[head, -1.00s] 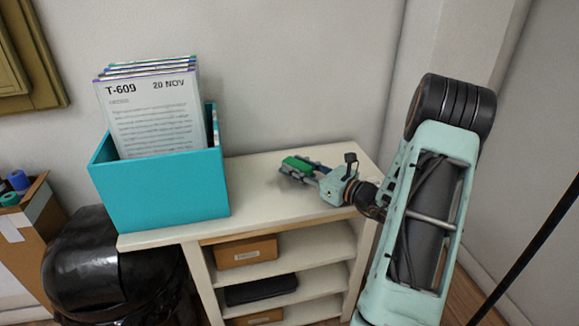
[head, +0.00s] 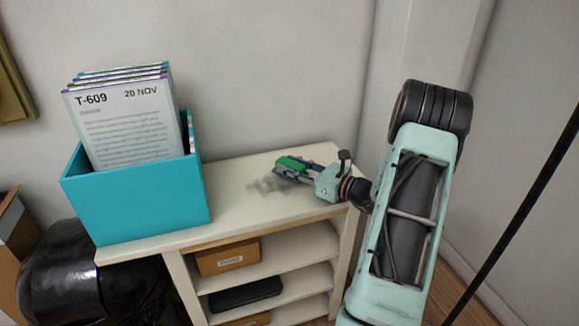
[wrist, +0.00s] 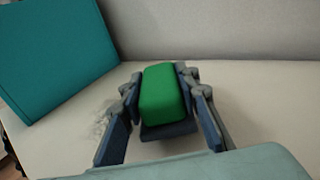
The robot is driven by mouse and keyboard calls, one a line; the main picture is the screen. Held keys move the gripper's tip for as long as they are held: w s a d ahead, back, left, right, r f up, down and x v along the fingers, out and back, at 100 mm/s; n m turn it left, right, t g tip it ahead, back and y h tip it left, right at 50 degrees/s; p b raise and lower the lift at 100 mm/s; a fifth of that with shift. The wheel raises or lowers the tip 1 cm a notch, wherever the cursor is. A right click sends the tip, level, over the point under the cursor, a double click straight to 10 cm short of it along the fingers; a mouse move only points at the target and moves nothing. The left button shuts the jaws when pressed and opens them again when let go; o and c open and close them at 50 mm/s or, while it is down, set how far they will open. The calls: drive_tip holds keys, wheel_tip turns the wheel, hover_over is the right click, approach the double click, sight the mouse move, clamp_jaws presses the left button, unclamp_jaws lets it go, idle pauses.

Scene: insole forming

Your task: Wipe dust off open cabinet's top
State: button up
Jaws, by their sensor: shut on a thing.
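The open cabinet (head: 232,205) has a pale top and open shelves below. A grey dust patch (head: 268,185) lies on its top, just left of and under my gripper (head: 290,166). My gripper is shut on a green block (head: 291,162), which looks like a sponge or eraser with a dark underside. In the wrist view the green block (wrist: 162,92) sits between the two fingers, and a faint dust patch (wrist: 105,118) shows left of them. I cannot tell whether the block touches the top.
A teal box (head: 140,200) with upright papers (head: 122,125) stands on the left of the top. The shelves hold a brown box (head: 228,257) and a black case (head: 245,293). A shiny black object (head: 65,270) is at lower left. A wall rises behind.

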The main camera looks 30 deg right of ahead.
sight(290, 163)
drive_tip(key=shift+r+p, duration=2.15)
drive_tip(key=shift+r, duration=0.9)
drive_tip(key=shift+r+p, duration=1.2)
drive_tip(key=shift+r, duration=0.4)
drive_tip(key=shift+f, duration=0.1)
